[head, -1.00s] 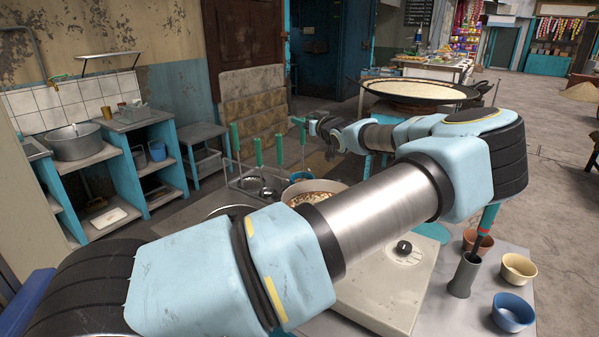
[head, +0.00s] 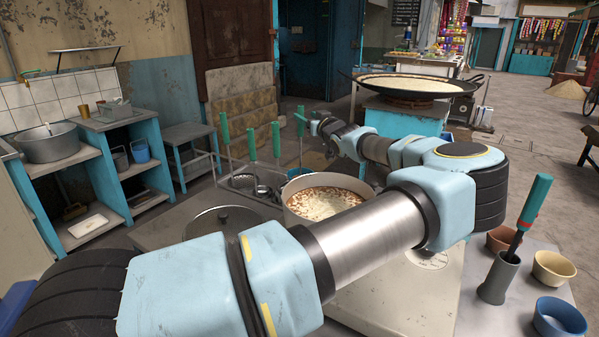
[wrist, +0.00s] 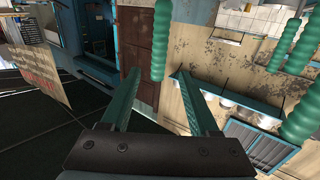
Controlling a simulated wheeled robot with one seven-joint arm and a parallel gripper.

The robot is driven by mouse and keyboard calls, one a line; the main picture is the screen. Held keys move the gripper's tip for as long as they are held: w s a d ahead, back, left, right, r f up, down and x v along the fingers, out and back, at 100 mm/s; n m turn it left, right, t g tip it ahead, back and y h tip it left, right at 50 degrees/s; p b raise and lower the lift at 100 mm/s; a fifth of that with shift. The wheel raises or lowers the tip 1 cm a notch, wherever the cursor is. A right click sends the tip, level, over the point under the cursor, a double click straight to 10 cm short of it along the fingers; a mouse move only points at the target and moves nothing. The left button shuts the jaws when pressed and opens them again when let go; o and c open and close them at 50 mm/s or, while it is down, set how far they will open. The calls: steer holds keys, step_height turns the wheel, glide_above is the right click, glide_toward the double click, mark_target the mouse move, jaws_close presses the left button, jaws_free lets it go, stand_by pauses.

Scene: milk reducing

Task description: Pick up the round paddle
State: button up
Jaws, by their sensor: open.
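Several upright green-handled utensils stand in a row behind the pot in the head view, with handles at the left (head: 225,130), the middle (head: 251,143) and further right (head: 276,140). Their lower ends are small or partly hidden, so I cannot tell which is the round paddle. My gripper (wrist: 160,76) is open and empty in the wrist view. One green handle (wrist: 161,40) appears between and beyond its fingertips, apparently without contact. More green handles (wrist: 294,55) lie to its right. In the head view my gripper is small near the rightmost handle.
A pot of browned milk (head: 325,203) stands in front of the utensils, beneath my arm. A lid (head: 222,220) lies left of it. A grey holder (head: 499,278) with a green-handled tool and several bowls (head: 559,317) sit at right. A wide pan (head: 405,86) stands behind.

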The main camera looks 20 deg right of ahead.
mark_target(302, 112)
steer(key=w, duration=0.1)
steer(key=w+p, duration=0.1)
steer(key=w, duration=0.1)
steer(key=w+p, duration=0.1)
steer(key=shift+w+a+r, duration=0.15)
steer(key=shift+w+a, duration=0.05)
steer(key=shift+a, duration=0.15)
steer(key=w+p, duration=0.1)
steer(key=w, duration=0.2)
steer(key=w+p, duration=0.1)
steer(key=shift+w+a+f+p, duration=0.2)
steer(key=shift+a+f+p, duration=0.05)
steer(key=shift+f+p, duration=0.1)
steer(key=shift+c, duration=0.3)
jaws_close()
